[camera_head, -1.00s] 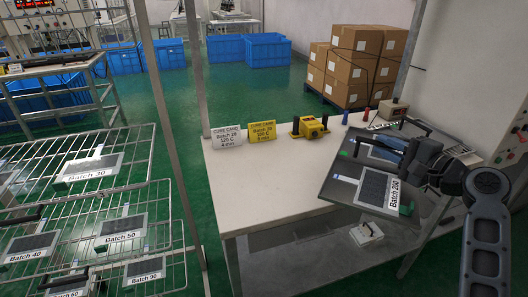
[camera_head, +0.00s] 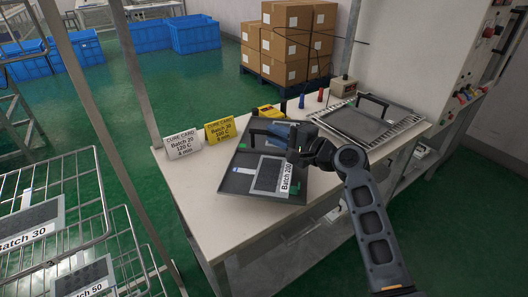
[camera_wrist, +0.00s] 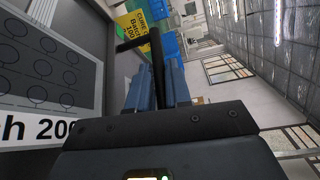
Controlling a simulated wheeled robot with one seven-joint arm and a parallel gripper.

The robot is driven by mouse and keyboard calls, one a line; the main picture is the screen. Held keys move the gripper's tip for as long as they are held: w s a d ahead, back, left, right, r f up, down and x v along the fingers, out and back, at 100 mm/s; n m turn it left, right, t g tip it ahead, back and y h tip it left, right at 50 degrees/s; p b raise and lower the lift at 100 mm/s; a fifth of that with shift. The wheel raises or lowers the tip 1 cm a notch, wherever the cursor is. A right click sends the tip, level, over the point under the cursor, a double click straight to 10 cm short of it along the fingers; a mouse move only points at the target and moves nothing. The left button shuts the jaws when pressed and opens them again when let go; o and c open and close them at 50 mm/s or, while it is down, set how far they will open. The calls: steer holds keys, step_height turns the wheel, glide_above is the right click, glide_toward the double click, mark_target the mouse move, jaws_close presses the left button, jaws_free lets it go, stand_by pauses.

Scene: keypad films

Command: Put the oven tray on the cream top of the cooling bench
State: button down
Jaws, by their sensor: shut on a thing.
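The dark oven tray (camera_head: 234,182) carries a grey panel with a "Batch 200" label. My gripper (camera_head: 284,134) is shut on the tray's handle; the bar also shows between the blue fingers (camera_wrist: 160,85) in the wrist view. The tray is over the cream top (camera_head: 196,208) of the cooling bench, its near right corner close to the front edge in the picture. I cannot tell whether it touches the top or hangs just above it. The tray covers part of the bench top behind it.
A white cure card (camera_head: 183,146) and a yellow one (camera_head: 220,130) stand at the back left, with a yellow device (camera_head: 265,110) beside them. Another handled tray (camera_head: 350,122) lies on the right side. A wire rack (camera_head: 85,180) with batch panels stands left.

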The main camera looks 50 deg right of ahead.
mark_target(302, 177)
steer(key=shift+w+a+f, duration=0.85)
steer(key=shift+w+a, duration=0.2)
steer(key=shift+f, duration=2.05)
steer(key=c, duration=1.1)
jaws_free()
steer(key=shift+f, duration=0.1)
steer(key=shift+o, duration=0.2)
steer(key=s, duration=0.4)
steer(key=s+r+b, duration=0.1)
steer(key=s, duration=0.3)
steer(key=s+b, duration=0.1)
steer(key=s, duration=0.3)
steer(key=shift+a+r, duration=0.2)
steer(key=shift+a, duration=0.15)
